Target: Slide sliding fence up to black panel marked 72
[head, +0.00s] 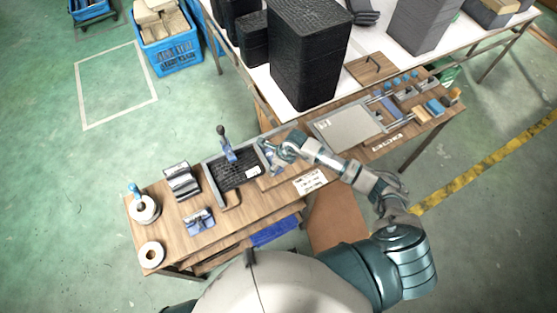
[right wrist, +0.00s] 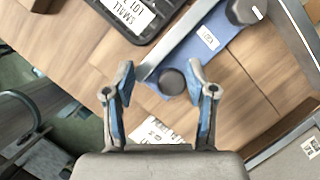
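The sliding fence (right wrist: 215,40) shows in the right wrist view as a blue bar with a grey metal edge, a small white label and dark round knobs. The black panel (head: 237,178) lies in a grey-rimmed tray; in the right wrist view its corner (right wrist: 112,22) carries a white label reading "SMALL LOT". I cannot read a 72. A strip of wood separates panel and fence. My right gripper (right wrist: 160,78) is open, with the fence's near knob (right wrist: 172,82) between its fingertips; contact is unclear. In the head view, this gripper (head: 272,149) partly hides the fence. My left gripper is not visible.
A blue-handled clamp (head: 227,150) stands at the tray's back edge. A grey plate (head: 347,127) lies to the right on the wooden bench (head: 165,230). Tall black blocks (head: 308,50) stand on the white table behind. Metal blocks and white rolls are at left.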

